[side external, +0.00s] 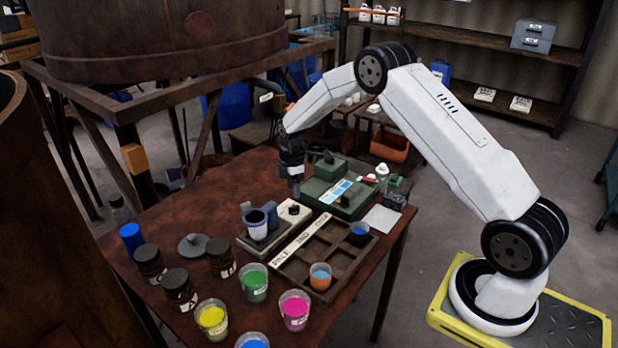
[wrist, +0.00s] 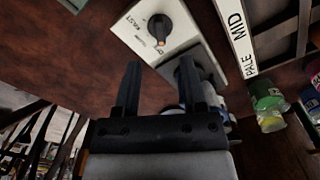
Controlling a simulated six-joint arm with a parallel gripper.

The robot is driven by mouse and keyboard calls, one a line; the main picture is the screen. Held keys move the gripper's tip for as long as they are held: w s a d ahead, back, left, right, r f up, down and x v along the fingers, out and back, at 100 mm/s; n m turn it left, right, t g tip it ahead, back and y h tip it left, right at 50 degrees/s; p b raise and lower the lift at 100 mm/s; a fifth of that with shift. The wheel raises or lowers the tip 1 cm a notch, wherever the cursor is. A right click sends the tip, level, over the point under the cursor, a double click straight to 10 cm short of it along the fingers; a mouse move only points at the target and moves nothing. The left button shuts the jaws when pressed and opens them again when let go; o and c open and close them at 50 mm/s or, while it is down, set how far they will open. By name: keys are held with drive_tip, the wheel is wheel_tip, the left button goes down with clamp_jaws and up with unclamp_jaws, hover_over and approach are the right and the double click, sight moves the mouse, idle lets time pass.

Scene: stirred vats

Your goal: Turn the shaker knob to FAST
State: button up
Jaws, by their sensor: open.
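The shaker knob (wrist: 160,26) is a dark knob on a cream panel (wrist: 182,40) at the top of the wrist view. Its orange-marked end points down in the picture, near small lettering. The word FAST is printed left of the knob. In the side view my gripper (side external: 296,188) is above the table, just behind the knob.
A divided wooden tray (side external: 325,255) marked PALE and MID lies right of the shaker, with cups in it. A green box (side external: 340,194) stands behind. Dark jars (side external: 150,262) and cups of green, yellow and pink paint (side external: 295,309) fill the table's front.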

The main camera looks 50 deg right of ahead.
sight(294, 206)
drive_tip(key=shift+f, duration=3.15)
clamp_jaws()
